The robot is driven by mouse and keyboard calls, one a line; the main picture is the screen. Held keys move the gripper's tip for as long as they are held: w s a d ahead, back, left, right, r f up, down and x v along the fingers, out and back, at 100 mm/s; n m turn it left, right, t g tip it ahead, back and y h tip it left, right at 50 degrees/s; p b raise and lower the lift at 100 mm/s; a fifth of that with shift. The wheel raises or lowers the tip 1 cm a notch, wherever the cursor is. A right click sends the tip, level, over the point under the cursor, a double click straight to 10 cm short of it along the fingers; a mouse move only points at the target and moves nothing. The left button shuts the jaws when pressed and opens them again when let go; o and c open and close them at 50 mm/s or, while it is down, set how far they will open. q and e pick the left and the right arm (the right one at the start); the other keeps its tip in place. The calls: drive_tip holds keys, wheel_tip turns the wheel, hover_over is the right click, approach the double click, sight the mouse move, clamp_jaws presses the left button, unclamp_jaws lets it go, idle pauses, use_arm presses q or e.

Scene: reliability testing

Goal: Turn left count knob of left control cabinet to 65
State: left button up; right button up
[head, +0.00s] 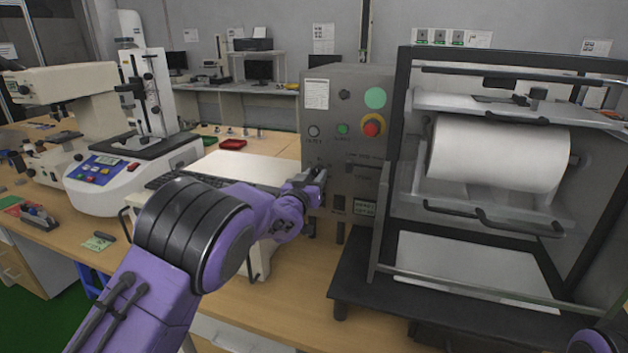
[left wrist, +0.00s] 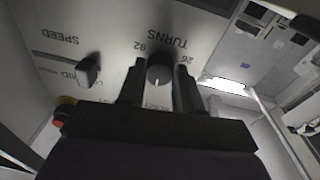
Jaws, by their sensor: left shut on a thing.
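The left control cabinet (head: 345,105) is a grey upright panel in the middle of the head view, with a green round button, a red emergency button and small knobs. My left gripper (head: 314,186) is at the panel's lower left, and the arm hides part of what lies behind it. In the left wrist view, my left gripper (left wrist: 160,88) is shut on the dark round count knob (left wrist: 160,68), with one finger on each side. The knob sits by the printed word TURNS and has a light pointer line. My right gripper is out of view.
A second dark knob (left wrist: 88,70) stands beside the gripped one, near the word SPEED. A black-framed machine with a white roll (head: 497,155) stands right of the cabinet. A white tester with a blue panel (head: 105,170) is on the left of the wooden bench (head: 265,300).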

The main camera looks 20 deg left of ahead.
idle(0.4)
use_arm(q)
drive_tip(key=o, duration=1)
drive_tip(key=shift+o, duration=0.2)
drive_tip(key=s+b, duration=0.2)
drive_tip(key=s, duration=0.8)
drive_tip(key=shift+s+a+f, duration=0.25)
drive_tip(key=shift+a+f, duration=0.15)
drive_tip(key=shift+a, duration=0.1)
